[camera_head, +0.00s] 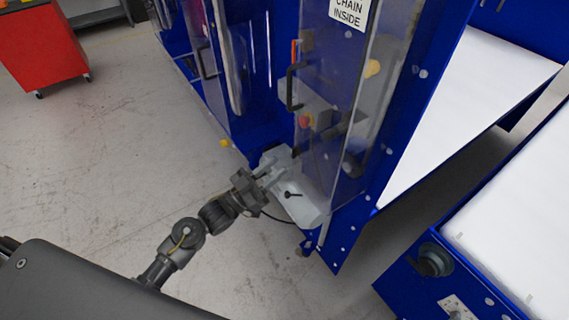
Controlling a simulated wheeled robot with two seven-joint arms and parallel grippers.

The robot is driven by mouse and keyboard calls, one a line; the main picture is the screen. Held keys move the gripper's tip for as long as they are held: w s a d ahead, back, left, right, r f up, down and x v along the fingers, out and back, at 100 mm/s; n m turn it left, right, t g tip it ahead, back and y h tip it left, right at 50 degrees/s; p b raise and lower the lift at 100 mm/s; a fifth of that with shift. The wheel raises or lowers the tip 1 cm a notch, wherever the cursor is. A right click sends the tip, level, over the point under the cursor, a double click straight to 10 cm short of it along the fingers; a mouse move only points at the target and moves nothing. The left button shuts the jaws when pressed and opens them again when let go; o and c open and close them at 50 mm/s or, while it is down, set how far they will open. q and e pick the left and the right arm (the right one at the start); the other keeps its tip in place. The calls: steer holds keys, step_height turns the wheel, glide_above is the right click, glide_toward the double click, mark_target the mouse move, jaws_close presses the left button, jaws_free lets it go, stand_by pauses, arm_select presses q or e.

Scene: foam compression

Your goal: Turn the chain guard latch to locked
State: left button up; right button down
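The chain guard is a clear panel (335,150) on a blue machine frame, with a sign (348,12) reading "CHAIN INSIDE". A small black lever (293,194), possibly the latch, sits on a pale grey box (303,211) at the guard's foot. A black pull handle (291,88) is higher on the guard's left edge. My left gripper (271,171) is at the upper left end of the grey box, a little up and left of the lever. Its grey fingers blend with the box, so their opening and any contact are unclear. My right gripper is out of view.
A red emergency button (305,120) shows on the guard's left part. White-topped blue machine parts (470,105) stand on the right. A red wheeled cabinet (42,45) is at the far upper left. The concrete floor (110,150) on the left is clear.

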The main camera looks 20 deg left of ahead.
arm_select(q)
steer(key=b+v, duration=0.1)
steer(key=v, duration=0.5)
steer(key=shift+b, duration=0.4)
